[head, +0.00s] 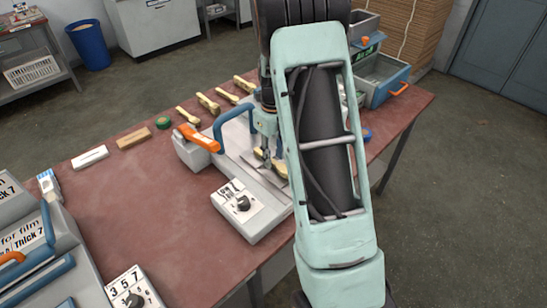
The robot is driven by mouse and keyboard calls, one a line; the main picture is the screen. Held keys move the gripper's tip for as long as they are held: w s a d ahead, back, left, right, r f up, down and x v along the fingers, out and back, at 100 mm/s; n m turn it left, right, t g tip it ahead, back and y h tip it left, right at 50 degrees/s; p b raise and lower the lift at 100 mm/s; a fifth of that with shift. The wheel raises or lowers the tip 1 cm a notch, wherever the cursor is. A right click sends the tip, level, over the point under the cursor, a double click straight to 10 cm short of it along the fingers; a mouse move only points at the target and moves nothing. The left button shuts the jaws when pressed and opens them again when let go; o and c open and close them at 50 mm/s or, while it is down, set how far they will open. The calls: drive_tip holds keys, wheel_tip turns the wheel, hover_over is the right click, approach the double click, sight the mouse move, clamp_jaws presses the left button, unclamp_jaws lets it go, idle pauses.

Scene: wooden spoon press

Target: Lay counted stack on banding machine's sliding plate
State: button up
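The banding machine (240,212) stands on the red-brown table, with a blue handle, an orange lever and a front box with a knob. Its metal sliding plate (262,175) shows in the middle of the machine. A pale wooden spoon stack (280,168) shows at the plate, partly hidden behind my gripper and arm. My gripper (266,155) points down at the stack, its fingertips at it. Whether the fingers grip the stack, and whether the stack touches the plate, is too small to tell.
Several spoon stacks (209,103) lie along the table's back. A green tape roll (163,122), a wooden block (134,138) and a white block (90,157) lie left of them. A blue-grey machine (383,75) stands back right, another (35,255) front left. Bare tabletop (140,200) lies between.

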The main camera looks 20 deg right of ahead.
sight(274, 162)
wheel_tip(274, 162, up, 11)
idle(0.3)
drive_tip(key=shift+s, duration=0.1)
